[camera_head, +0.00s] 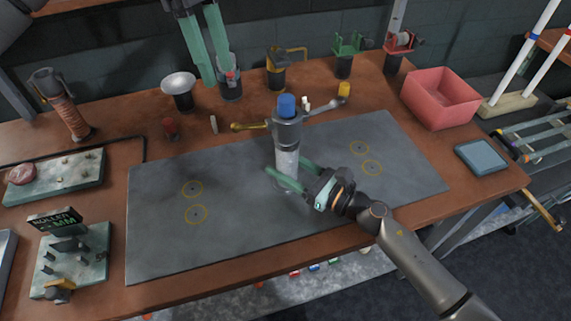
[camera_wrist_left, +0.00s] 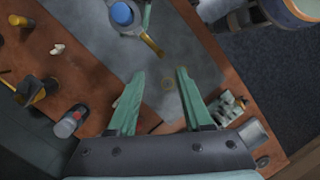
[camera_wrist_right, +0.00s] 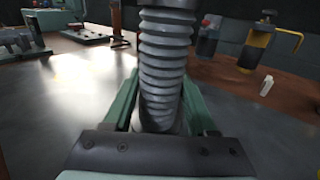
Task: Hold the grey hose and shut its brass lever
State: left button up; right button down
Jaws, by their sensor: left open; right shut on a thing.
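The grey hose (camera_head: 287,163) stands upright near the middle of the dark mat, ribbed in the right wrist view (camera_wrist_right: 163,60). A grey fitting with a blue cap (camera_head: 287,105) is on its top. The brass lever (camera_head: 249,126) sticks out sideways to the left from this fitting; it also shows in the left wrist view (camera_wrist_left: 152,45). A grey lever (camera_head: 325,105) sticks out to the right. My right gripper (camera_head: 287,178) is shut around the hose below the fitting. My left gripper (camera_head: 219,68) is open and empty, above the table's back, up and left of the brass lever.
A silver dish (camera_head: 179,85), a dark pot with a yellow handle (camera_head: 276,72) and small clamps line the back. A red bin (camera_head: 440,97) and blue tray (camera_head: 481,156) are at right. The mat's left part (camera_head: 155,230) is clear.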

pick_arm(q)
jog(key=shift+c, duration=0.7)
jog(key=s+d+r+m+t+y, duration=0.1)
jog(key=r+m, duration=0.1)
jog(key=m, duration=0.1)
jog(key=s+d+r+m+t+y, duration=0.1)
jog(key=s+d+m+t, duration=0.1)
jog(key=m, duration=0.1)
jog(key=s+d+r+m+t+y, duration=0.1)
jog(key=d+r+m, duration=0.1)
jog(key=m, duration=0.1)
jog(key=shift+s+r+m+t+y, duration=0.2)
jog(key=shift+r+m+t+y, duration=0.1)
jog(key=shift+r, duration=0.05)
grip_shut()
jog(key=shift+s+d+r+m, duration=0.1)
jog(key=shift+d+r+m, duration=0.1)
jog(key=shift+m, duration=0.2)
jog(key=shift+a, duration=0.1)
